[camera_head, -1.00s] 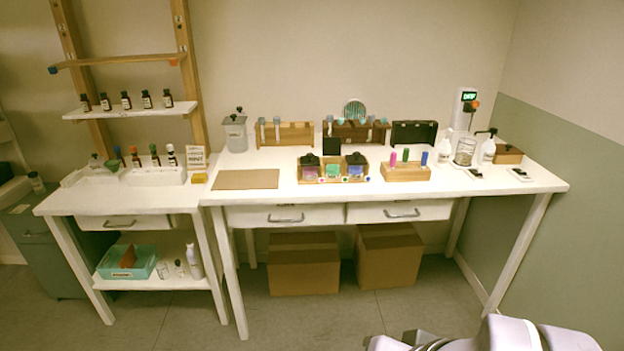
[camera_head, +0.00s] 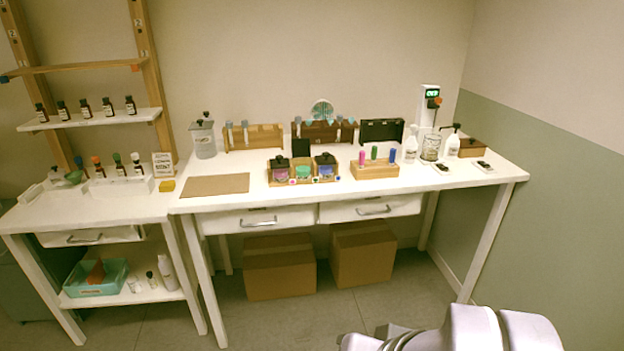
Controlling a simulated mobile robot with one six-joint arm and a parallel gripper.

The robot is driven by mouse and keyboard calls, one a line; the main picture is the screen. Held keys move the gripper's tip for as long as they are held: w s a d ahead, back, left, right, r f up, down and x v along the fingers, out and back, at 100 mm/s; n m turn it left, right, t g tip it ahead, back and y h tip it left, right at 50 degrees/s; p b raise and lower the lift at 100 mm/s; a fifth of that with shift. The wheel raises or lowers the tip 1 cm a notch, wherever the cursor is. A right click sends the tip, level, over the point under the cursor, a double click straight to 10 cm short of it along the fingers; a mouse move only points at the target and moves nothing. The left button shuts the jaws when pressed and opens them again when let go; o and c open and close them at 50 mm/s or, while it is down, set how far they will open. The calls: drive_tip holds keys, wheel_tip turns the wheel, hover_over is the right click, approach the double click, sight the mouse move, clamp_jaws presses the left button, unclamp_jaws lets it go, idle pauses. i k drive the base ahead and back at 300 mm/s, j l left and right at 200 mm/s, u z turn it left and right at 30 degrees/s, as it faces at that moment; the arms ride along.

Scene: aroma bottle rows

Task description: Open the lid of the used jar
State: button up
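A clear, greyish lidded jar (camera_head: 204,140) stands upright at the back left of the long white table, with a dark knob on top. Its lid looks shut. No label is readable, so I cannot confirm it is the used jar. A smaller glass jar (camera_head: 431,148) stands at the back right between two white pump bottles. Part of my pale arm shows at the bottom right, in front of the table and apart from both jars. My gripper's fingers are not in view.
The long white table (camera_head: 225,200) has a brown mat (camera_head: 216,185) at its front left. Wooden racks, a tray of dark-capped bottles (camera_head: 303,172) and a block of coloured vials (camera_head: 375,168) fill its middle. Cardboard boxes (camera_head: 280,268) sit underneath. Open floor lies in front.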

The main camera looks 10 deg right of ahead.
sight(200, 124)
drive_tip(key=i+j, duration=0.2)
drive_tip(key=i, duration=0.35)
drive_tip(key=i+j, duration=0.25)
drive_tip(key=i, duration=0.25)
drive_tip(key=i+j, duration=0.2)
drive_tip(key=i, duration=0.35)
drive_tip(key=i+j, duration=0.25)
drive_tip(key=i, duration=0.25)
drive_tip(key=u, duration=0.05)
